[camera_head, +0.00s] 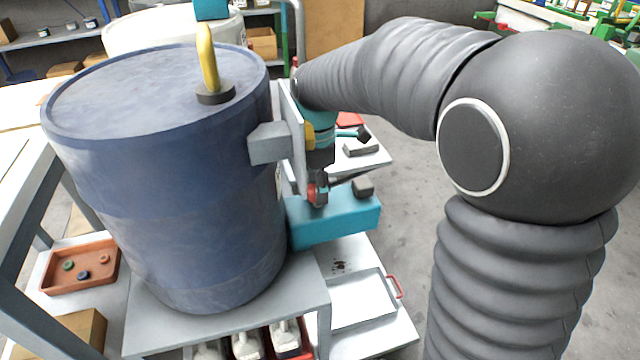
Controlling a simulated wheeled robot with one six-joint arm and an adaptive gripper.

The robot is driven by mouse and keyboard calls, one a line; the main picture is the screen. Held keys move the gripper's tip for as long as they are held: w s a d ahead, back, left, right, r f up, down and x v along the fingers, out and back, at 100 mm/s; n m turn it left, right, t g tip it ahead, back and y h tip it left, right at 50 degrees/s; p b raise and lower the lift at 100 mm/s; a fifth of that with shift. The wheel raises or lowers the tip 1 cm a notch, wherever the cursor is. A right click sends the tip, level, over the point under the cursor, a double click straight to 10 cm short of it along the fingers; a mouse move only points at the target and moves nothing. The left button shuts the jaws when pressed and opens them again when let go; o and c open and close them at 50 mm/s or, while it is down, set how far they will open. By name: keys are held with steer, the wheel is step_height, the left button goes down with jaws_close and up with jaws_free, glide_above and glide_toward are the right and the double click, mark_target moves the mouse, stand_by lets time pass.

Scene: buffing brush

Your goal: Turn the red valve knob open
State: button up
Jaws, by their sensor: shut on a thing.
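The red valve knob (313,193) shows as a small red patch low on the right side of the large blue drum, by a grey upright plate (291,135). My gripper (318,187) reaches down there from my dark ribbed arm and is shut on the knob. The fingers and the plate hide most of the knob, so how far it is turned cannot be told.
The blue drum (170,170) stands on a grey bench (150,325), with a yellow handle (207,58) on top. A teal box (340,222) lies just below my gripper. An orange tray (80,268) is at left. Grey floor is free at right.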

steer(key=shift+w+r, duration=0.1)
steer(key=shift+w, duration=0.1)
steer(key=o, duration=1.2)
steer(key=shift+c, duration=0.2)
step_height(320, 180, up, 12)
